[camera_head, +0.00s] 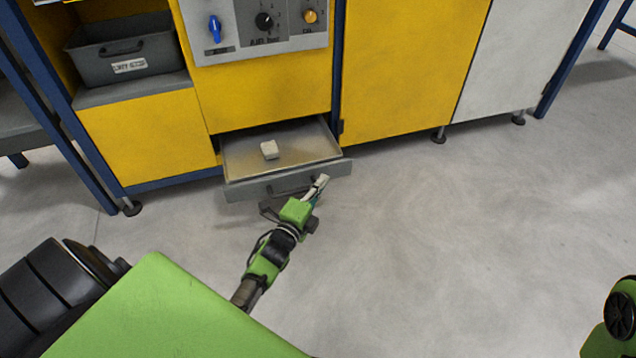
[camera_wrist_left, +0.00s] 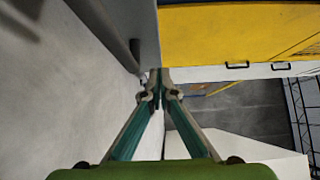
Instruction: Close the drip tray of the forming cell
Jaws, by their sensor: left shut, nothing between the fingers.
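The drip tray (camera_head: 284,152) is a grey drawer pulled out at the bottom of the yellow forming cell (camera_head: 265,95). A small whitish block (camera_head: 269,150) lies in it. A dark bar handle (camera_head: 290,186) is on its front. My left gripper (camera_head: 321,182) is at the right part of the tray front, with its fingers shut and empty. My right gripper is not in view.
A grey bin (camera_head: 125,55) with a label sits on a shelf at upper left. A control panel (camera_head: 260,28) with knobs is above the tray. Blue frame legs (camera_head: 60,120) stand at left. The concrete floor (camera_head: 440,230) at right is clear.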

